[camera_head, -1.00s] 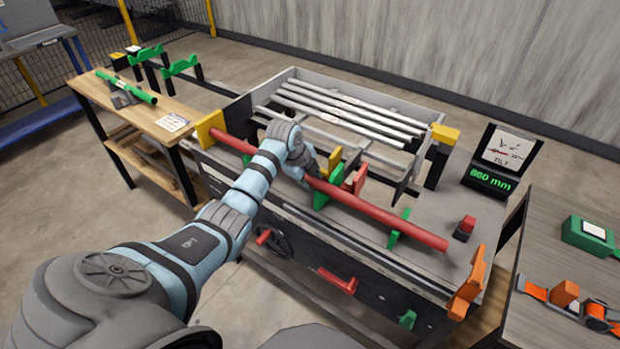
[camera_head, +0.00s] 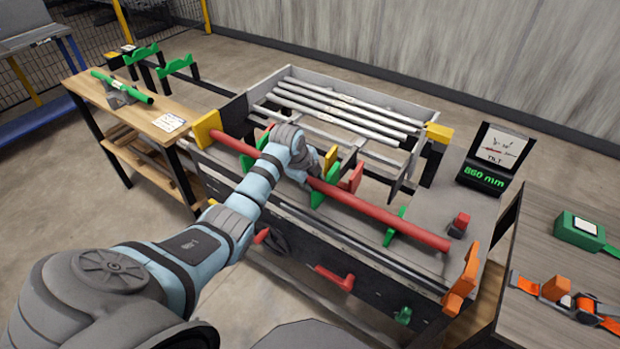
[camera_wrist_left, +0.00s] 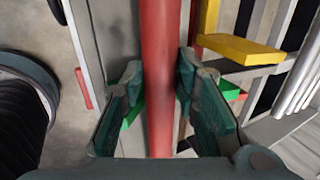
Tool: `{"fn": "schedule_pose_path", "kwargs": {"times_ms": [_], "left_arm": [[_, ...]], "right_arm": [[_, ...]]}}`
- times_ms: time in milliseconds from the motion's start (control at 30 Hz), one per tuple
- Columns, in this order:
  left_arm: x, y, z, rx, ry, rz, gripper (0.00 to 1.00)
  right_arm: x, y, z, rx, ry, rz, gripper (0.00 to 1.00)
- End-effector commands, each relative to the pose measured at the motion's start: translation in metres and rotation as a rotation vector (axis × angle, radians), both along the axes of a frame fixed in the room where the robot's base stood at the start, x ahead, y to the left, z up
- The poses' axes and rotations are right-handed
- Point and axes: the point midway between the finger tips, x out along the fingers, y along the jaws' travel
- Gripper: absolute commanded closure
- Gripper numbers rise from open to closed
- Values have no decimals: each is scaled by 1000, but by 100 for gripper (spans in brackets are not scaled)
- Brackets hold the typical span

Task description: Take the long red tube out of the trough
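The long red tube (camera_head: 385,213) lies slantwise along the front of the bench, from a yellow end block at the left to near an orange bracket at the right. My left gripper (camera_head: 312,176) is at its middle, and the wrist blocks part of the head view. In the left wrist view the tube (camera_wrist_left: 161,100) runs between the two dark green fingers (camera_wrist_left: 162,75), whose tips look close against its sides, so the gripper appears shut on it. How far the tube sits above the trough is hard to tell. My right gripper is not in view.
Green supports (camera_head: 394,228) and red and yellow blocks stand along the trough. Several silver rods (camera_head: 345,107) lie in a rack behind it. A gauge reading 860 mm (camera_head: 494,160) and a red button (camera_head: 459,225) are at the right. A wooden table (camera_head: 150,112) stands left.

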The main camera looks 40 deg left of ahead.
Motion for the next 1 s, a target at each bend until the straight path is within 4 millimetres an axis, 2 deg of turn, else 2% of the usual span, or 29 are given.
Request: {"fn": "schedule_pose_path", "kwargs": {"times_ms": [33,100,367,467,567,800,900,1000], "left_arm": [[0,0,0,0,0,0,60],[0,0,0,0,0,0,51],[-1,0,-1,1,3,0,51],[-3,1,6,2,1,0,51],[-10,1,23,3,-2,-1,51],[-38,0,83,5,-2,-1,51],[-45,0,100,2,-1,0,51],[-49,-1,108,1,0,0,51]], "right_arm": [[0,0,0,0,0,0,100],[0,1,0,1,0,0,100],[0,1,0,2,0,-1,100],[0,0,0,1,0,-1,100],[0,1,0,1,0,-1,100],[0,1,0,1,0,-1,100],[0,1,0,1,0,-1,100],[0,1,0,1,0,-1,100]]}}
